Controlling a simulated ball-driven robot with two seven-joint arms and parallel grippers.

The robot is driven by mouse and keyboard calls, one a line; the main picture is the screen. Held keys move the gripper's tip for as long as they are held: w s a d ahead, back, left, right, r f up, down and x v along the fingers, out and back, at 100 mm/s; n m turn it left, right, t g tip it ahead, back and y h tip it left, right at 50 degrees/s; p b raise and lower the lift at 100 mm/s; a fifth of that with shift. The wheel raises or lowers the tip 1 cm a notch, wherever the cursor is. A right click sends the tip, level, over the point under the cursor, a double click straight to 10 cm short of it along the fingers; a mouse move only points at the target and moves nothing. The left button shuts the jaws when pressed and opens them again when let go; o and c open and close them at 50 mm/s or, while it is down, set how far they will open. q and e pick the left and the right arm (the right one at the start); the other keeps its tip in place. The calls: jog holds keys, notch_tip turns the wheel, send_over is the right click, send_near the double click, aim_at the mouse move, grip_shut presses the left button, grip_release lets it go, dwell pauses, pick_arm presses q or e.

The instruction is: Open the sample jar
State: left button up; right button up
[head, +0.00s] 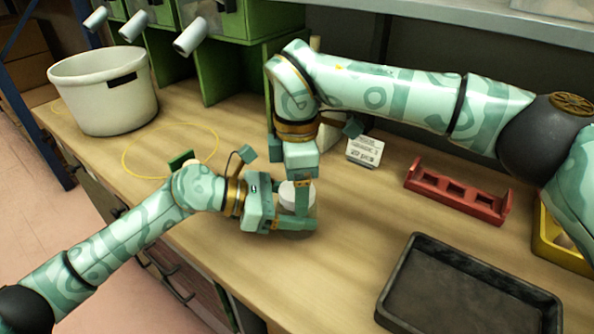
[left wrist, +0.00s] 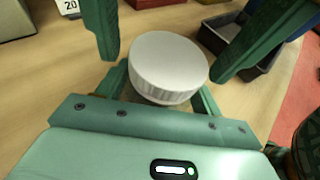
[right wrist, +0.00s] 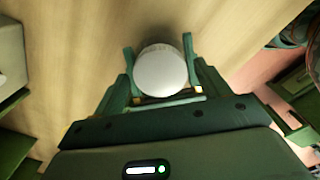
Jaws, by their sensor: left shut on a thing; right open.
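The sample jar (head: 312,209) stands on the bench with a round white lid (head: 288,194). My left gripper (head: 292,224) reaches in from the left and is shut on the jar's body below the lid. In the left wrist view the ribbed lid (left wrist: 168,65) sits level on top of the jar. My right gripper (head: 293,192) points down from above and is open, with its fingers apart on either side of the lid. The lid (right wrist: 160,70) also shows between the fingers in the right wrist view. The jar's body is mostly hidden by the grippers and lid.
A black tray (head: 399,312) lies at front right, with a red rack (head: 455,192) behind it. A white labelled card (head: 365,151) stands behind the jar. A white bucket (head: 104,92) and a yellow loop (head: 130,172) are at left. Green bins (head: 222,70) stand at the back.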

jog(key=c, duration=1)
jog(key=n, duration=1.7)
